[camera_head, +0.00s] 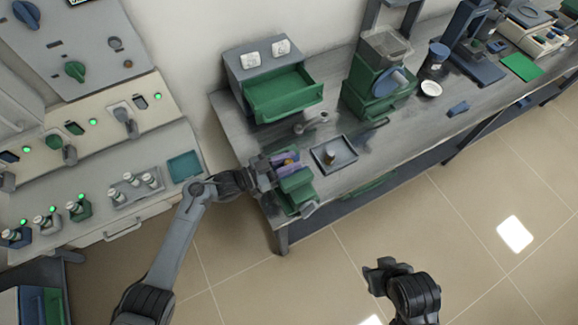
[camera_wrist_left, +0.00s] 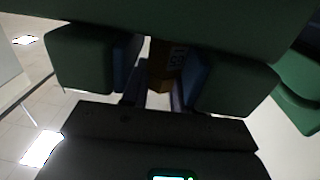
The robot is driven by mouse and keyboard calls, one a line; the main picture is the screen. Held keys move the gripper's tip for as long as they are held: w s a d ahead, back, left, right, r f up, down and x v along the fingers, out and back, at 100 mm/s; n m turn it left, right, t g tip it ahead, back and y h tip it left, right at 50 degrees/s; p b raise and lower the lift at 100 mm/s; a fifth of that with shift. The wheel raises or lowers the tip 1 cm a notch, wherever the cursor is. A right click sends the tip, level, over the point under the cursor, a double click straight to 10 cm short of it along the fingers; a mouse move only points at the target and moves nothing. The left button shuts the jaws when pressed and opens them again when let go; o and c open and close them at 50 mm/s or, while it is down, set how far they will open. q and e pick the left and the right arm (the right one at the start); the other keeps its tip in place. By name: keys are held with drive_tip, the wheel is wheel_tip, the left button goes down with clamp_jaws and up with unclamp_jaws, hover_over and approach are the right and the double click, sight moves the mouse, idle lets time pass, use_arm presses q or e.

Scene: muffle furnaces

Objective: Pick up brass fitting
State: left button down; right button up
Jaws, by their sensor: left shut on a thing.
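My left gripper (camera_head: 278,163) reaches the near left corner of the grey workbench, at a green device with block-like jaws (camera_head: 296,187). In the left wrist view its dark fingers (camera_wrist_left: 153,92) are shut on a brass-coloured piece with dark markings, the brass fitting (camera_wrist_left: 160,68). The fitting sits between two green blocks with blue inner faces (camera_wrist_left: 233,85); I cannot tell whether they touch it. In the head view the fitting is small and partly hidden by the gripper. My right gripper (camera_head: 379,272) is over the floor, away from the bench; its opening is unclear.
A dark tray (camera_head: 348,163) with a small brownish cylinder (camera_head: 322,154) lies just right of the device. Behind are an open green drawer (camera_head: 284,94) and a green-and-grey machine (camera_head: 379,82). A panel with switches (camera_head: 85,130) stands left. The floor in front is clear.

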use_arm(q)
drive_tip(key=shift+r, duration=0.5)
wheel_tip(320, 180, up, 8)
drive_tip(key=shift+f+p, duration=0.2)
drive_tip(key=shift+p, duration=0.55)
drive_tip(key=shift+w+a+r, duration=0.15)
drive_tip(key=shift+r, duration=0.35)
drive_tip(key=shift+w+a+n+t+y, duration=0.2)
drive_tip(key=shift+n+t+y, duration=0.1)
drive_tip(key=shift+n+t, duration=0.3)
drive_tip(key=s+a+f+n+t+y, duration=0.2)
drive_tip(key=a+n+t+y, duration=0.35)
drive_tip(key=a+y, duration=0.35)
drive_tip(key=s+a+f+n+t+y, duration=0.15)
drive_tip(key=a+n+t+y, duration=0.35)
drive_tip(key=a, duration=0.5)
drive_tip(key=s+r+y+p, duration=0.1)
drive_tip(key=s+r+p, duration=0.3)
drive_tip(key=r+p, duration=0.7)
drive_tip(key=s+a+r+n+g+p, duration=0.1)
drive_tip(key=s+r+p, duration=0.3)
drive_tip(key=r+p, duration=0.7)
drive_tip(key=shift+s+r+y+p, duration=0.2)
drive_tip(key=shift+r+y+p, duration=0.2)
drive_tip(key=shift+p, duration=2)
